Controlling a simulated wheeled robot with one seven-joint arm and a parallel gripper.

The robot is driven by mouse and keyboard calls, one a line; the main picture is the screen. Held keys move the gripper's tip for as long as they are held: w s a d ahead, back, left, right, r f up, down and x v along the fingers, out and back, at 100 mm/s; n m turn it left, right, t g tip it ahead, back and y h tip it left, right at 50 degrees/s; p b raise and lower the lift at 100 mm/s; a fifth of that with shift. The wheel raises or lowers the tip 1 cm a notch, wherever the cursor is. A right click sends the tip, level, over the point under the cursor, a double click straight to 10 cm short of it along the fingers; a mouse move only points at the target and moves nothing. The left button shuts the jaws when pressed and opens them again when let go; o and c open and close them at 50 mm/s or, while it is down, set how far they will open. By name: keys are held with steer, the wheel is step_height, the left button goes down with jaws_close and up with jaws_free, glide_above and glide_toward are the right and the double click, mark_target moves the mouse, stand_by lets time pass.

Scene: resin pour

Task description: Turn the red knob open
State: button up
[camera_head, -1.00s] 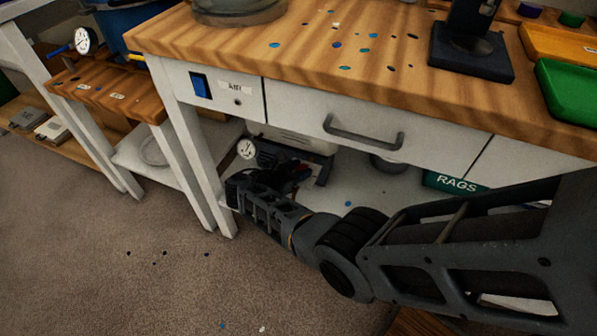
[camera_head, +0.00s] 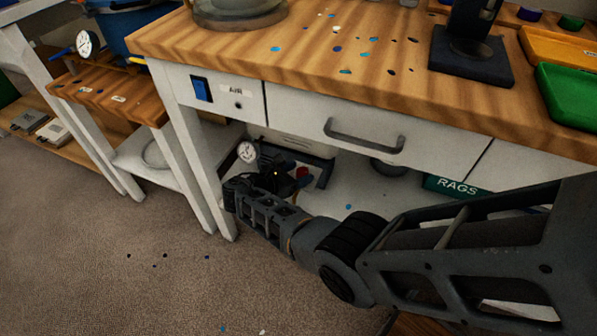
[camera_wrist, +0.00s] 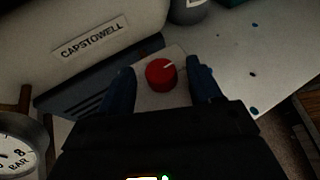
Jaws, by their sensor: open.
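The red knob (camera_wrist: 160,74) has a white pointer line and sits on a pale block in the wrist view, between my two fingers and apart from both. Its red top also shows in the head view (camera_head: 303,172), just beyond my gripper. My gripper (camera_wrist: 163,88) is open and empty, with one dark finger on each side of the knob. In the head view my gripper (camera_head: 283,180) reaches under the bench, and the arm hides part of the area.
A pressure gauge (camera_wrist: 16,150) marked BAR is close at the left of the wrist view. A pale tank labelled CAPSTOWELL (camera_wrist: 95,40) stands behind the knob. The drawer (camera_head: 370,130) and bench top (camera_head: 400,85) are above my gripper. A green RAGS box (camera_head: 455,187) is to the right.

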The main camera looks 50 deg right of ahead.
steer(key=p+v, duration=0.1)
steer(key=v, duration=0.6)
steer(key=shift+a, duration=0.1)
stand_by(0.4)
